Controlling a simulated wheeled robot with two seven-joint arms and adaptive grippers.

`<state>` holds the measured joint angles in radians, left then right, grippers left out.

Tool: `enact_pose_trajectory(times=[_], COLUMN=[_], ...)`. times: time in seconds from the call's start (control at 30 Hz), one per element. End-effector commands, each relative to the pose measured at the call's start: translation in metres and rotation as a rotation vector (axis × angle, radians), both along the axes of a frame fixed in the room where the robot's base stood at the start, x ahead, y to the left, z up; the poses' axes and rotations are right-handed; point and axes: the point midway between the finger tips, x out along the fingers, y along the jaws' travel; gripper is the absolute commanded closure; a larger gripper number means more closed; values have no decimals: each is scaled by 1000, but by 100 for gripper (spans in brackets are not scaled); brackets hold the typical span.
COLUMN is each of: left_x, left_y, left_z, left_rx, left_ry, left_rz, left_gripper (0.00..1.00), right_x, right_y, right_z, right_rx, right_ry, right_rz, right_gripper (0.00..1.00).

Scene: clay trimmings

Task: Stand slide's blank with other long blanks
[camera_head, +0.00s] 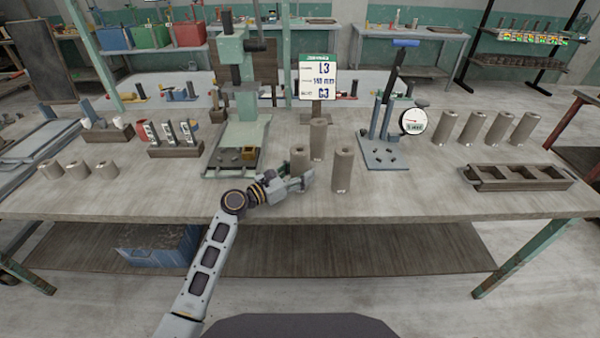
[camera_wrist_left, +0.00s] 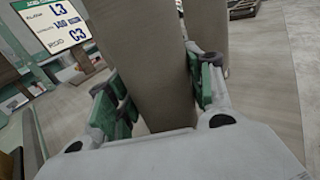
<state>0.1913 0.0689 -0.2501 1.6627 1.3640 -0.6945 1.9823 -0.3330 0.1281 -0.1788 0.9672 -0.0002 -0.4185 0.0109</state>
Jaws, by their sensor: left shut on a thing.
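My left gripper (camera_head: 300,181) is shut on a tall grey-brown clay blank (camera_head: 299,157) near the middle of the table. In the left wrist view this blank (camera_wrist_left: 150,65) stands between the green-padded fingers of the gripper (camera_wrist_left: 160,105). Part of another blank (camera_wrist_left: 210,30) shows beyond the held one in the wrist view. Several long blanks stand in a row at the right, the leftmost one here (camera_head: 445,128). My right gripper is out of view.
A sign (camera_head: 318,77) reading L3 stands behind the blanks. A green press (camera_head: 238,120) is left of them. A blue-handled stand (camera_head: 384,150) with a dial (camera_head: 413,121) is right. A dark compartment tray (camera_head: 517,178) lies front right. Short blanks (camera_head: 77,170) stand left.

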Motion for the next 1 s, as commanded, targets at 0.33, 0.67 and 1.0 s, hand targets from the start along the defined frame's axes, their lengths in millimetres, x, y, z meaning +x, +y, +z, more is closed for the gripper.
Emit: enact_pose_trajectory(times=[0.33, 0.67, 1.0], left_x=[0, 0, -11], left_y=[0, 0, 15], left_z=[-2, -1, 0], left_rx=[0, 0, 0], left_ry=[0, 0, 1], left_rz=[0, 0, 2], left_gripper=[27, 27, 27], right_x=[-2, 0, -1], right_y=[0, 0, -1], right_z=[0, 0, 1], right_rx=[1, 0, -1], right_ry=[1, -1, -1], right_rz=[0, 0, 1], right_gripper=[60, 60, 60])
